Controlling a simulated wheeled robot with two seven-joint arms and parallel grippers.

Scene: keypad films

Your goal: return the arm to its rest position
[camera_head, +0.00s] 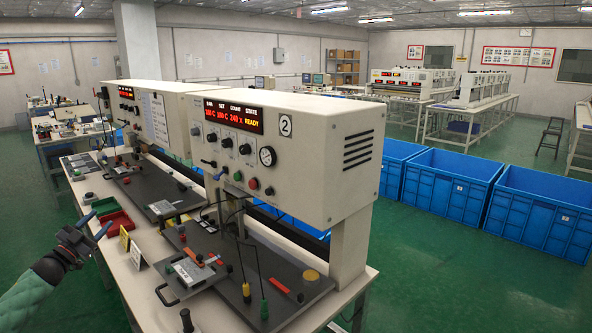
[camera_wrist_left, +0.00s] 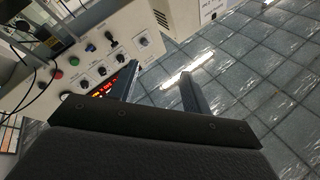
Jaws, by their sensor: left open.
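My left gripper (camera_head: 94,226) is at the lower left of the head view, beside the front edge of the workbench (camera_head: 124,283) and a little left of the red and green trays. Its arm comes in from the lower left in a green sleeve. Its two fingers are apart with nothing between them. In the left wrist view the left gripper (camera_wrist_left: 160,88) also shows open and empty, with a machine's control panel (camera_wrist_left: 95,72) and the tiled ceiling behind it. My right gripper is in neither view.
Machine 2 (camera_head: 303,150) stands on the workbench with a lit READY display. A red tray (camera_head: 117,224) and a green tray (camera_head: 104,206) lie near the bench edge. Blue bins (camera_head: 452,186) stand at the right. Green floor (camera_head: 30,220) left of the bench is clear.

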